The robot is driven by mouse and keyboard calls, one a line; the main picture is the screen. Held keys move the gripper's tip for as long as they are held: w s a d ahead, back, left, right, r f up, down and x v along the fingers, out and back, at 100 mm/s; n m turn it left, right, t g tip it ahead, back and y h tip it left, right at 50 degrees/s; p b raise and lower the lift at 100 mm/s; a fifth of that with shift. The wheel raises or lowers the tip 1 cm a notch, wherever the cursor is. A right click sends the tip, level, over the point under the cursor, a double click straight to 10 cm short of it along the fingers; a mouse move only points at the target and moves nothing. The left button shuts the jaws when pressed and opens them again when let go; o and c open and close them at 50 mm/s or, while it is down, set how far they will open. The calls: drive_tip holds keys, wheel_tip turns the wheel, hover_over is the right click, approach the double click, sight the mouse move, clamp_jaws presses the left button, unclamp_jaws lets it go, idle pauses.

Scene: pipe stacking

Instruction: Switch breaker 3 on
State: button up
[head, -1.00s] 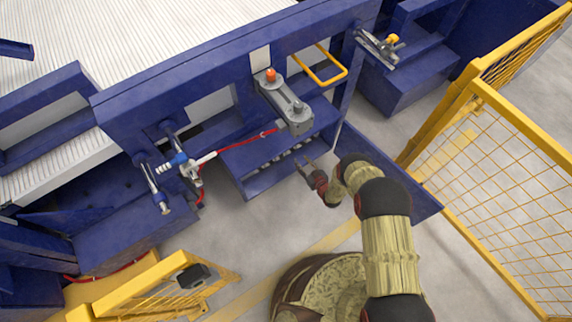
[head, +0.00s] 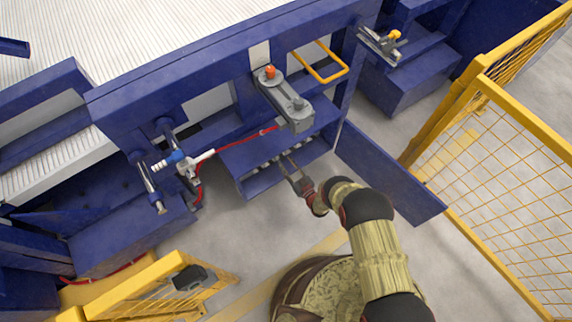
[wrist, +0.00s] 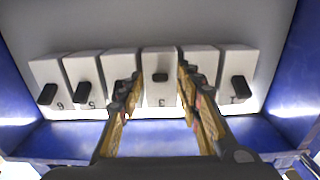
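Breaker 3 (wrist: 159,60) is a white block with a black toggle (wrist: 160,77), in the middle of a row in the wrist view. Its label is below the toggle. My gripper (wrist: 158,84) is open, with one finger on each side of breaker 3; I cannot tell whether they touch it. The toggle of breaker 3 sits higher in the picture than the other visible toggles. In the head view my gripper (head: 288,166) is at the front opening of the blue breaker box (head: 262,181); the breakers are barely visible there.
Other white breakers stand close on both sides, including the one labelled 1 (wrist: 234,65); my fingers partly hide the two nearest. Blue box walls (wrist: 297,75) flank the row. An open blue door panel (head: 390,172) and a yellow mesh fence (head: 510,185) are to the right.

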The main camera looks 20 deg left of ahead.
drive_tip(key=shift+w+a, duration=0.15)
drive_tip(key=shift+c, duration=0.8)
drive_tip(key=c, duration=0.7)
clamp_jaws()
